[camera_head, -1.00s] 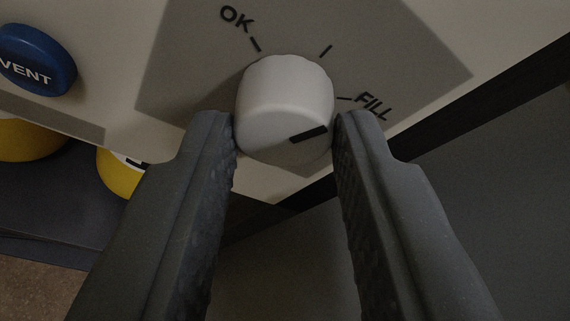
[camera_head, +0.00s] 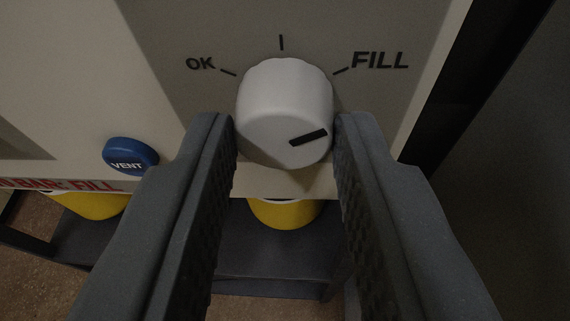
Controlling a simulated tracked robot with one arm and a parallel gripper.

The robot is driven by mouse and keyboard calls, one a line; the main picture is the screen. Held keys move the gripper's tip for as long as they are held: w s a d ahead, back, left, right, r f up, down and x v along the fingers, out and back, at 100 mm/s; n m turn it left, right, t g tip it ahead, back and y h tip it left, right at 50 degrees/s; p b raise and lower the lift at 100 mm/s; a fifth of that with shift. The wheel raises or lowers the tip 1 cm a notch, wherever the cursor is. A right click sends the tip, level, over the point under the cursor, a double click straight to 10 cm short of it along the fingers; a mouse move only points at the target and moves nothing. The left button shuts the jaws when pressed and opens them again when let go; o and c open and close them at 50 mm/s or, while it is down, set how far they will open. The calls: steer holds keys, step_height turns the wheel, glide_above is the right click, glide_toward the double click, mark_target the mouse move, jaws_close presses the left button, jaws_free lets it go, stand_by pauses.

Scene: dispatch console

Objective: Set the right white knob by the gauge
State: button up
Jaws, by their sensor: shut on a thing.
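The white knob (camera_head: 284,105) stands on a grey panel area (camera_head: 300,20), with its black bar mark (camera_head: 308,137) at the lower right of its face. The bar slopes slightly up to the right, roughly parallel to the tick beside FILL (camera_head: 380,61). OK (camera_head: 200,63) is at the upper left, and a plain tick (camera_head: 281,42) is above the knob. My gripper (camera_head: 285,135) is shut on the knob, one dark finger at each side. No gauge shows in this view.
A blue VENT button (camera_head: 130,156) sits left of the knob, near my left finger. Red lettering (camera_head: 60,185) runs along the panel's lower left edge. Yellow round things (camera_head: 285,212) show below the panel. A dark edge (camera_head: 470,80) bounds the panel at the right.

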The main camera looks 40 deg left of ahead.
steer(key=shift+w+r, duration=0.2)
steer(key=shift+r, duration=0.1)
steer(key=o, duration=1)
steer(key=shift+c, duration=0.2)
steer(key=shift+f, duration=0.15)
steer(key=shift+s, duration=0.15)
steer(key=b+v, duration=0.1)
steer(key=v, duration=0.7)
steer(key=shift+d+f, duration=0.2)
steer(key=b, duration=0.4)
steer(key=shift+s+d+r+b, duration=0.2)
steer(key=shift+s+d+b, duration=0.1)
steer(key=shift+b, duration=0.1)
